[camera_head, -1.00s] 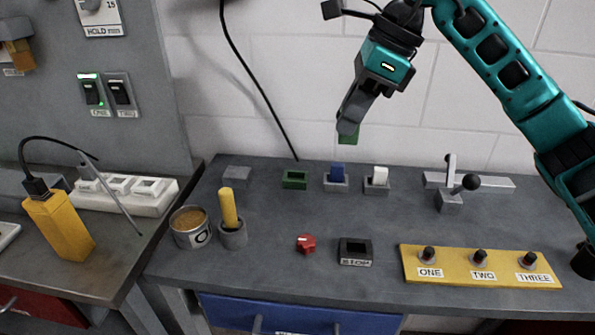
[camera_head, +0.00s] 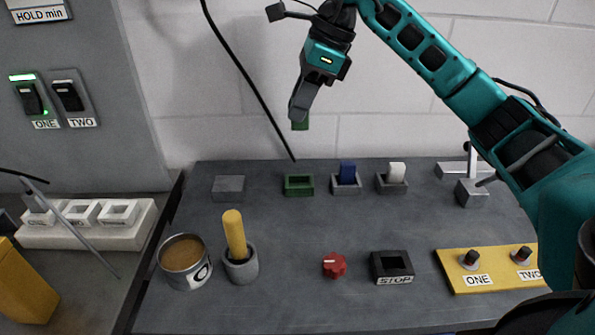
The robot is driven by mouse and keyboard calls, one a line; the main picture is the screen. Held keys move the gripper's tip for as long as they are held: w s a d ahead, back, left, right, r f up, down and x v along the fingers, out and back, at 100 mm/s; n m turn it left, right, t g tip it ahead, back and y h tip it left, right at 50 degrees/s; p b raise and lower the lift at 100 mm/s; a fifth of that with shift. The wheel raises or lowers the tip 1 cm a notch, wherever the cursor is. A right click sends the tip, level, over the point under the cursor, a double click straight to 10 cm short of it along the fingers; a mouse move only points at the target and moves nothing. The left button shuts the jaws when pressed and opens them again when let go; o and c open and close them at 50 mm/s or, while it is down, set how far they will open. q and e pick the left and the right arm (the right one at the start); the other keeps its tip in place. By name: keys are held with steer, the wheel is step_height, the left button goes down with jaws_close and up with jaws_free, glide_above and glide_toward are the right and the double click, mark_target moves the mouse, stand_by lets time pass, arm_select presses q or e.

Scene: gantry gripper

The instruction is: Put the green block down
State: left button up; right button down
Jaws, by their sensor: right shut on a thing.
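The green block (camera_head: 300,123) is held in my right gripper (camera_head: 299,110), which is shut on it and points down. Only the block's lower part shows below the fingers. It hangs in the air in front of the white wall, in the picture right above the green socket (camera_head: 299,185). The green socket is an open, empty frame at the back of the grey bench (camera_head: 290,220). My left gripper is not in view.
A grey block (camera_head: 229,188) is left of the green socket. Blue (camera_head: 347,174) and white (camera_head: 396,173) blocks sit in grey holders to its right. A can (camera_head: 185,262), a yellow stick in a cup (camera_head: 234,236), a red knob (camera_head: 334,265) and a STOP box (camera_head: 391,267) stand nearer.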

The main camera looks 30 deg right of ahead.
step_height(320, 180, down, 14)
steer(key=shift+r+b, duration=0.25)
steer(key=shift+b, duration=0.25)
steer(key=shift+f, duration=0.15)
steer(key=c, duration=0.9)
jaws_free()
steer(key=shift+c, duration=0.2)
steer(key=v, duration=1.2)
steer(key=shift+p, duration=0.4)
steer(key=shift+s+a, duration=0.1)
steer(key=shift+s, duration=0.05)
